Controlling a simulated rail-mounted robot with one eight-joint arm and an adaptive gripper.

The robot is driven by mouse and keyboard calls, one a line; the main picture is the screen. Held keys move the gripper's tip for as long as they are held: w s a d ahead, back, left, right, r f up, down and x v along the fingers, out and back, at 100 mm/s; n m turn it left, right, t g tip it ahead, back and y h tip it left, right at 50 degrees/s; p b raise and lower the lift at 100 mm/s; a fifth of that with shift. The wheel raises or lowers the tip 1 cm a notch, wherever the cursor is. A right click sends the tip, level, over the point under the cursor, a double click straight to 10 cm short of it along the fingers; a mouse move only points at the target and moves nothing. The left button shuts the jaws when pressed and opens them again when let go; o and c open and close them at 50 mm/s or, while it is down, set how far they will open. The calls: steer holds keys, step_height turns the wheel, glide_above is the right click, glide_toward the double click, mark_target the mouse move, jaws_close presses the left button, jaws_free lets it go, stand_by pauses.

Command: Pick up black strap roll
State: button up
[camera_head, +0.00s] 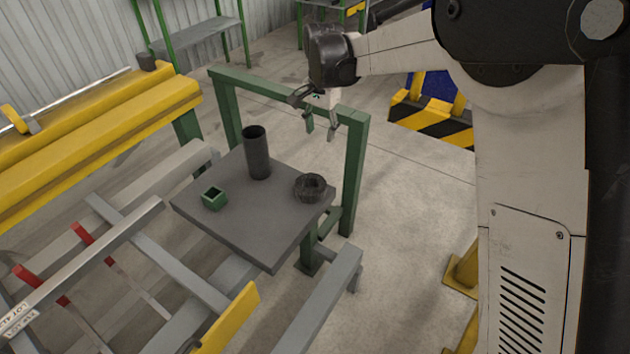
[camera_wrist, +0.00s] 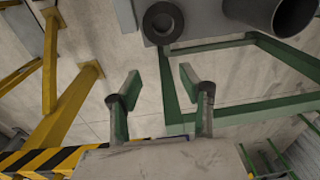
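The black strap roll (camera_head: 310,187) lies flat near the right corner of a small grey table (camera_head: 245,225). In the wrist view the roll (camera_wrist: 150,22) shows as a dark ring near the top centre, on the edge of the grey tabletop (camera_wrist: 196,12). My gripper (camera_head: 320,138) is above and behind the table, near the green frame's top bar, apart from the roll. In the wrist view my gripper's two fingers (camera_wrist: 157,90) are spread with nothing between them. Nothing hides the roll in the head view.
Yellow beams (camera_head: 100,145) lie left.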

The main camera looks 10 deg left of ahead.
steer(key=b, duration=0.1)
glide_above(301, 179)
steer(key=d, duration=0.1)
step_height(301, 179, down, 7)
steer(key=shift+g, duration=0.3)
steer(key=f, duration=0.3)
steer(key=f+b, duration=0.1)
steer(key=f, duration=0.2)
steer(key=f+b, duration=0.1)
steer(key=f, duration=0.2)
steer(key=shift+s+a, duration=0.25)
steer(key=shift+a, duration=0.05)
steer(key=f+b, duration=0.1)
steer(key=f, duration=0.1)
steer(key=f+b, duration=0.1)
steer(key=f, duration=0.2)
steer(key=shift+w+a, duration=0.2)
jaws_close()
